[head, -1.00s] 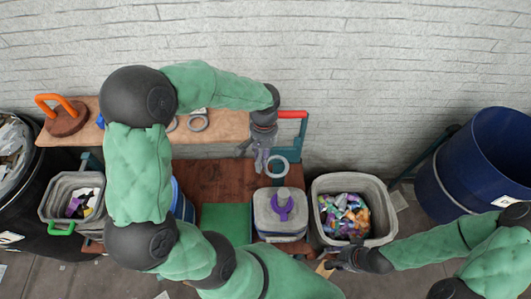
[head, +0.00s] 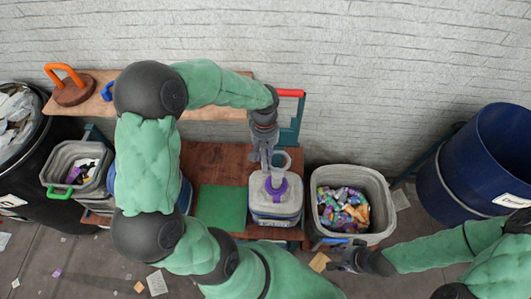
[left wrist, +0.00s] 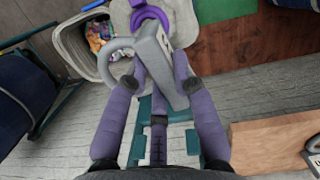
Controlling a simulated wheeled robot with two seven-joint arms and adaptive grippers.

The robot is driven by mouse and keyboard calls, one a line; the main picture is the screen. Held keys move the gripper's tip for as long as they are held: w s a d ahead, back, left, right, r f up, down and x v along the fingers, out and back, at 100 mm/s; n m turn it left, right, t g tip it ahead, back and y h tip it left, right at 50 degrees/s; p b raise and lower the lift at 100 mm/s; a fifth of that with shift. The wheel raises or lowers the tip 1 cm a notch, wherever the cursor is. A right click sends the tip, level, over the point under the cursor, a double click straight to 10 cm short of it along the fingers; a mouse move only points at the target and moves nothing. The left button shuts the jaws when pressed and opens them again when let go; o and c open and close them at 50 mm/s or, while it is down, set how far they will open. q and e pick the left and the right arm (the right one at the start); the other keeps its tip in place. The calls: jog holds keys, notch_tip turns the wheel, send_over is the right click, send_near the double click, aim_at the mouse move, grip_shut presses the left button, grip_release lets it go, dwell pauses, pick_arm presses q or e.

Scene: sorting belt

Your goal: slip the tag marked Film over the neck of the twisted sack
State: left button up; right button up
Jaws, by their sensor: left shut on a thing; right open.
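My left gripper (head: 268,166) is shut on a grey tag, holding it above the twisted sack. The tag's ring (head: 283,160) shows beside the gripper. In the left wrist view the tag's plate (left wrist: 158,62) lies between the fingers, its lettering too small to read. My right gripper (head: 345,256) is open and empty, low at the right.
A grey bin (head: 378,225) of colourful wrappers stands right of the sack. A green mat (head: 222,207) lies to its left on the brown bench. A wooden shelf (head: 215,125) runs behind. A blue barrel (head: 440,190) stands at the right.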

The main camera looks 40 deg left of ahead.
pick_arm(q)
jog(key=shift+f+b, duration=5.4)
jog(key=shift+f, duration=2.15)
jog(key=o, duration=1.1)
jog(key=r, duration=0.4)
jog(key=w+r, duration=0.1)
jog(key=r, duration=0.3)
jog(key=a+r, duration=0.1)
jog(key=r, duration=0.2)
jog(key=shift+w+a+r, duration=0.1)
jog(key=shift+w+r, duration=0.1)
jog(key=shift+r, duration=0.2)
